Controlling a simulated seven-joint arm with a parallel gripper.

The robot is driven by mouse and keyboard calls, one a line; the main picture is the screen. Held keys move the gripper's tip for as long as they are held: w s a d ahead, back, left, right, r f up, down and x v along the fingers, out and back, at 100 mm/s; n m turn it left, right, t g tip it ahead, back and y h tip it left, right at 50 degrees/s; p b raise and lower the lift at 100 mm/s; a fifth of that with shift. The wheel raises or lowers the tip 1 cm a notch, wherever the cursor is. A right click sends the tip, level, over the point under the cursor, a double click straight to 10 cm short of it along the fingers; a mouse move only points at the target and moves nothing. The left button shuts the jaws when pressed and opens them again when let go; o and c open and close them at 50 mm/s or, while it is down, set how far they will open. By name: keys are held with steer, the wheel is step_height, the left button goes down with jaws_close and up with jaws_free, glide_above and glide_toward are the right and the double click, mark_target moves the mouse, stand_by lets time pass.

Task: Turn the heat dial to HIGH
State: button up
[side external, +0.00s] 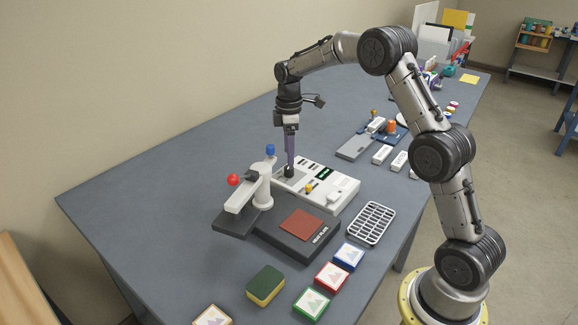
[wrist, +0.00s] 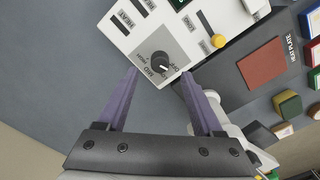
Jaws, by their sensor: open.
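The heat dial (wrist: 160,62) is a black round knob on a grey plate of the white control panel (side external: 340,190). Lettering that includes MID and HIGH stands around it in the wrist view. The knob's white mark points to the lower right of the picture; which word it meets is hard to read. My gripper (wrist: 160,80) is open, with a purple finger to each side just short of the dial in the wrist view. In the side view my gripper (side external: 289,168) points down at the dial (side external: 289,172), whose contact with the fingers I cannot tell.
A yellow-knobbed lever (wrist: 218,41) stands right of the dial in the wrist view. The press with a red ball (side external: 233,180) and blue knob (side external: 270,150) is close to my gripper. The heat plate (side external: 301,223), rack (side external: 371,223) and several colored boxes lie in front.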

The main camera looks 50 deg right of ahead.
mark_target(289, 171)
steer(key=shift+f, duration=2.75)
steer(key=shift+c, duration=0.3)
jaws_close()
